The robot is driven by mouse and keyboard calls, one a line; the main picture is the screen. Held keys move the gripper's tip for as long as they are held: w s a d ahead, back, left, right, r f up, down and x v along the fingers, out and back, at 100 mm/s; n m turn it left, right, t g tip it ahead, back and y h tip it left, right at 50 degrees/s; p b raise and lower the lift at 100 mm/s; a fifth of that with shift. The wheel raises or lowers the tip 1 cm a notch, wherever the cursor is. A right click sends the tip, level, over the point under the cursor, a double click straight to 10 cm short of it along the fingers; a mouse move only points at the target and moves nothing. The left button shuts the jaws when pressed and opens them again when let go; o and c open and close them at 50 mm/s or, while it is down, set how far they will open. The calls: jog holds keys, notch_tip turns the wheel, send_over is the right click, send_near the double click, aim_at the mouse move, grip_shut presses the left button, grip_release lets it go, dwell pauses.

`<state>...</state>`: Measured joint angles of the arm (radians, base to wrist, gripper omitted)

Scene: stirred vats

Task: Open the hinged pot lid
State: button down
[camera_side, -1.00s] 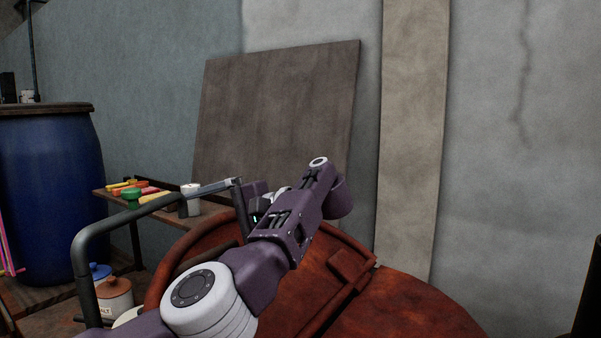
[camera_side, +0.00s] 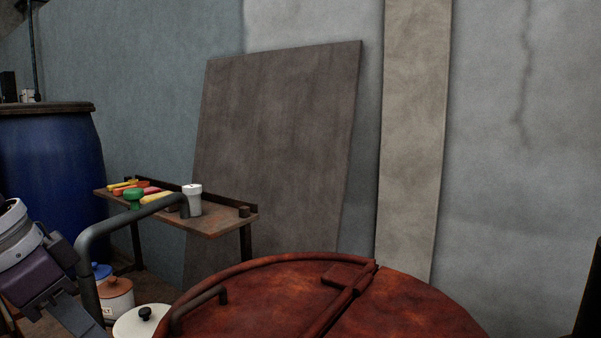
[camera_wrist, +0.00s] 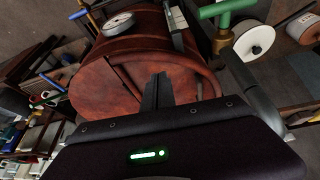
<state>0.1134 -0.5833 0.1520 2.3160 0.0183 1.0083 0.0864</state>
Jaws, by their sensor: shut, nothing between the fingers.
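The pot lid (camera_side: 270,285) is the rust-red, rounded plate on top of a large vat, left of a raised hinge bar (camera_side: 345,300). It lies low and looks flat and closed. A dark bent handle (camera_side: 200,305) stands on its left part. In the wrist view the rust-red vat (camera_wrist: 150,45) lies beyond my gripper (camera_wrist: 161,78). The dark fingers are together and empty, and they overlap the vat's round top in the picture. Contact cannot be told. In the side view my arm is at the lower left edge, apart from the lid, and the fingertips are not clearly seen.
A dark bent pipe (camera_side: 86,255) rises left of the vat, with a green-handled valve (camera_side: 133,196). A shelf (camera_side: 225,222) with tools stands behind. Lidded pots (camera_side: 115,295) and a blue drum (camera_side: 50,190) are at left. Space above the lid is clear.

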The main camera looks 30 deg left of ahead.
jog(key=s+d+f+t, duration=0.1)
jog(key=s+f, duration=0.2)
jog(key=w+a+r+n+t, duration=0.1)
jog(key=w+r+n+t, duration=0.35)
jog(key=w, duration=0.45)
jog(key=w+a+r+n+t, duration=0.1)
jog(key=w+r+n+t, duration=0.2)
jog(key=w+r+n, duration=0.4)
jog(key=w+d+r+n+t+h, duration=0.4)
jog(key=w+d+r+n, duration=0.15)
jog(key=w, duration=0.35)
jog(key=w+d, duration=0.5)
jog(key=w, duration=0.4)
jog(key=shift+d+r+m, duration=0.3)
jog(key=shift+r, duration=0.15)
jog(key=shift+w, duration=0.1)
